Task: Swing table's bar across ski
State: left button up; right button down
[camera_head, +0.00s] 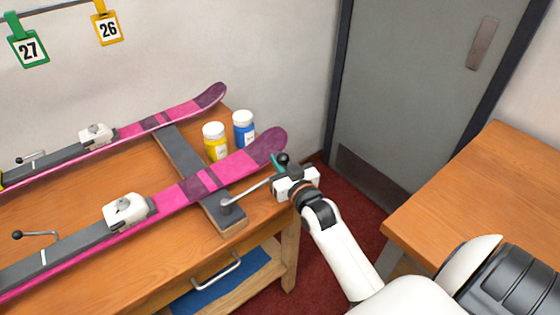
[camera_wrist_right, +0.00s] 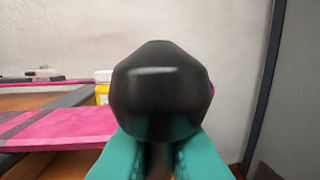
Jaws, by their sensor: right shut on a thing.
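The near pink ski (camera_head: 190,190) lies on the bench with its purple tip toward the right. A metal bar (camera_head: 248,192) rises from a pivot at the near end of a dark crosspiece (camera_head: 190,160) under the skis. The bar points right, beside the ski's near edge. Its black knob (camera_head: 283,159) is at my right gripper (camera_head: 278,164), close to the ski tip. In the right wrist view the knob (camera_wrist_right: 160,92) fills the middle, and the teal fingers (camera_wrist_right: 160,155) are shut on it. My left gripper is not in view.
A second pink ski (camera_head: 165,119) lies behind. A yellow jar (camera_head: 214,143) and a blue jar (camera_head: 243,130) stand between the ski tips. White bindings (camera_head: 127,210) sit on the skis. Another wooden table (camera_head: 480,190) stands right, with red floor between.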

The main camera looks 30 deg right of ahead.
aim_at(260, 161)
jog(key=w+n+y, duration=0.1)
jog(key=y, duration=0.1)
jog(key=w+a+n+y+b, duration=0.1)
jog(key=w, duration=0.1)
jog(key=w+n+y+b, duration=0.1)
jog(key=w+y, duration=0.1)
jog(key=shift+w+a+r+n+y, duration=0.15)
jog(key=shift+a+r+n+y, duration=0.15)
jog(key=shift+a+r, duration=0.1)
jog(key=shift+w+a+n+g+y+b, duration=0.3)
jog(key=shift+w+n+y+b, duration=0.15)
jog(key=shift+w+y, duration=0.15)
jog(key=c, duration=1.4)
grip_release()
jog(key=shift+c, duration=0.2)
jog(key=shift+s, duration=0.2)
